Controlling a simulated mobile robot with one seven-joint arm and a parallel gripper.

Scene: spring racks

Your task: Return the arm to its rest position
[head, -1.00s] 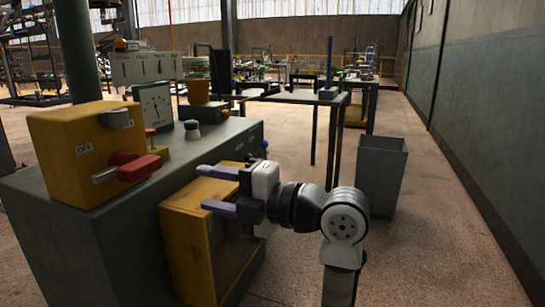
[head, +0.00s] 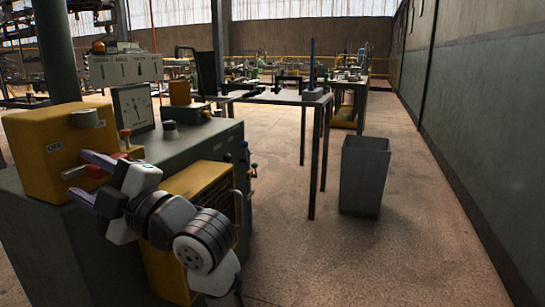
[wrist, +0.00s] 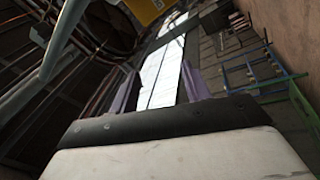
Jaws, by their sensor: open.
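My gripper (head: 84,178) is at the left in the head view, with its two purple fingers apart and pointing left. Nothing shows between the fingers. In the wrist view my fingers (wrist: 158,88) stand apart, with bright windows and the hall behind them. My arm is bent, reaching in from the bottom of the head view.
A metal table (head: 270,97) and a grey bin (head: 363,175) stand to the right. Open floor (head: 420,240) lies before the right wall.

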